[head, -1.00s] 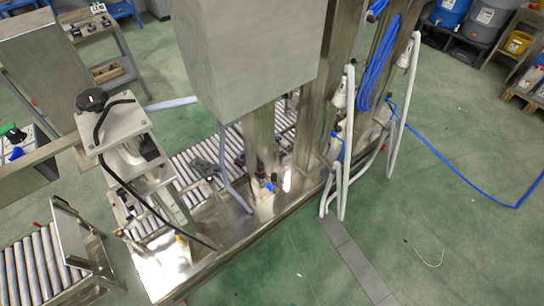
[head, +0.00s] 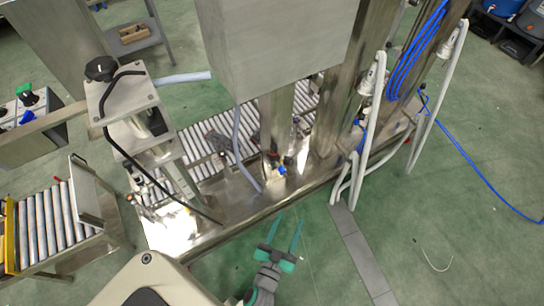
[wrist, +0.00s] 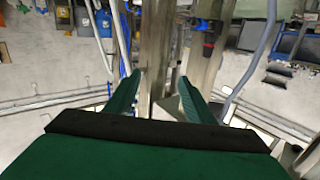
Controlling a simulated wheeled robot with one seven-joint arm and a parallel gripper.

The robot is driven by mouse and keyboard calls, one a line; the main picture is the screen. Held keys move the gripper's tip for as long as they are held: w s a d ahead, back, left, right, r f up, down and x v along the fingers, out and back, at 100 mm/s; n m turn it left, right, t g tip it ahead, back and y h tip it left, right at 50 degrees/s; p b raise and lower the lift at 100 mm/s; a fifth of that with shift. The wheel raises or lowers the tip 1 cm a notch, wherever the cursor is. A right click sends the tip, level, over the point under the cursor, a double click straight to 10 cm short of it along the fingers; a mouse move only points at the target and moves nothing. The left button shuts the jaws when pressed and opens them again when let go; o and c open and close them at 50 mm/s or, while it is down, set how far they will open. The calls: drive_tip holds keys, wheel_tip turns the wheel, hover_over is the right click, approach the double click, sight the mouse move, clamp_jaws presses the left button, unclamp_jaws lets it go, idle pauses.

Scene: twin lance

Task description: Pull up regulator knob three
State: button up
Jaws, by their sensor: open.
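My gripper (head: 290,222) is at the lower middle of the head view, its two green fingers apart with nothing between them. It points toward the steel machine frame. In the wrist view my gripper (wrist: 160,79) is also open, with a steel post beyond the fingertips. A small regulator-like fitting with a blue part (head: 282,171) sits low on the machine's post, ahead of my gripper and apart from it. In the wrist view a dark fitting with a red band (wrist: 208,42) hangs beside the post. I cannot tell which knob is number three.
A large steel cabinet (head: 275,50) overhangs the roller conveyor (head: 195,142). White hoses (head: 372,120) and blue tubing (head: 415,45) hang at the right. A grey hose (head: 238,145) hangs near the post. A black knob (head: 100,68) tops the left stand. Green floor (head: 440,210) is open at right.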

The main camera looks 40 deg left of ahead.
sight(272, 155)
drive_tip(key=w+a+f+n+y, duration=0.1)
drive_tip(key=w+a+f, duration=0.1)
drive_tip(key=w+a, duration=0.5)
drive_tip(key=w+a+f+n+y, duration=0.1)
drive_tip(key=w+a+f, duration=0.25)
drive_tip(key=a, duration=0.75)
drive_tip(key=x, duration=1.1)
drive_tip(key=shift+s+a+r, duration=0.15)
drive_tip(key=shift+a+r, duration=0.05)
drive_tip(key=shift+r, duration=0.1)
